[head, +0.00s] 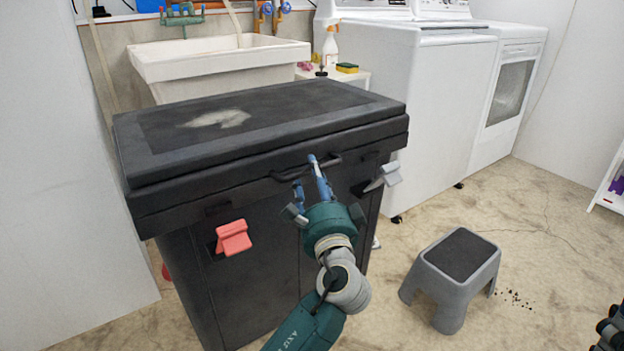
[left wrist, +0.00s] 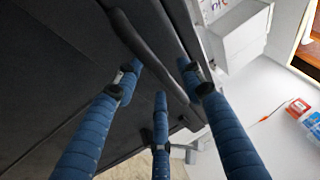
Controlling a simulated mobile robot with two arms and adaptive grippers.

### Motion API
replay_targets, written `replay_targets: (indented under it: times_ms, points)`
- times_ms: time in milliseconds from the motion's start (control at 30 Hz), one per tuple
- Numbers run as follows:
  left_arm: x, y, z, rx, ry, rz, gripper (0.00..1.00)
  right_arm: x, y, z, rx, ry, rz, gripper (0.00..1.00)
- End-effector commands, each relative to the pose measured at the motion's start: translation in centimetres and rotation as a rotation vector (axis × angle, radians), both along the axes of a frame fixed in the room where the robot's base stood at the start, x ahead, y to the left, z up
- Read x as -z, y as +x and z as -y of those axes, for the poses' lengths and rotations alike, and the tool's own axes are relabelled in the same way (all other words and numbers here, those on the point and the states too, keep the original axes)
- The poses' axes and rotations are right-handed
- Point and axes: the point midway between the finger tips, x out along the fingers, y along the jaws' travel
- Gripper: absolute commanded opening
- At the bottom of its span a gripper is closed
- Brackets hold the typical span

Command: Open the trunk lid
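The black trunk (head: 180,250) stands in front of me with its dark lid (head: 290,105) closed. A dark bar handle (head: 285,176) is on the lid's front edge; it also crosses the left wrist view as a curved handle (left wrist: 145,42). A red latch (head: 233,238) on the left and a grey latch (head: 385,178) on the right stick out from the front. My left gripper (head: 310,178) is at the handle, its blue fingers apart, and part of the handle lies among them in the left wrist view (left wrist: 166,92). Contact is unclear. My right gripper is not identifiable.
A grey step stool (head: 462,265) stands on the floor to the right. A white washer (head: 420,110) and dryer (head: 505,90) stand behind it, and a white sink (head: 215,58) is behind the trunk.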

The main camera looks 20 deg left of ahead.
Motion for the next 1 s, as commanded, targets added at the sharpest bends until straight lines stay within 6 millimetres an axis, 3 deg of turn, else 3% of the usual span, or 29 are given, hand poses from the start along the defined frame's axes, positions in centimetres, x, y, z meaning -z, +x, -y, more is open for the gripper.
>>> replay_targets:
  times_ms: [167, 367, 733, 1000]
  points:
    - [0.0, 0.0, 0.0, 0.0, 0.0, 0.0, 0.39, 0.0, 0.0, 0.0, 0.0, 0.0, 0.0, 0.0]
    - [0.0, 0.0, 0.0, 0.0, 0.0, -0.001, 0.0, 0.0, 0.0, 0.0, 0.0, 0.0, 0.0, 0.0]
    - [-0.2, 0.1, 0.0, -0.001, -0.004, -0.003, 0.0, -0.2, 0.5, -0.1, 0.001, -0.006, -0.018, 0.0]
    - [-1.8, 1.1, -0.2, -0.003, -0.022, -0.016, 0.0, 0.3, 5.7, -1.3, 0.015, -0.078, -0.244, 0.0]
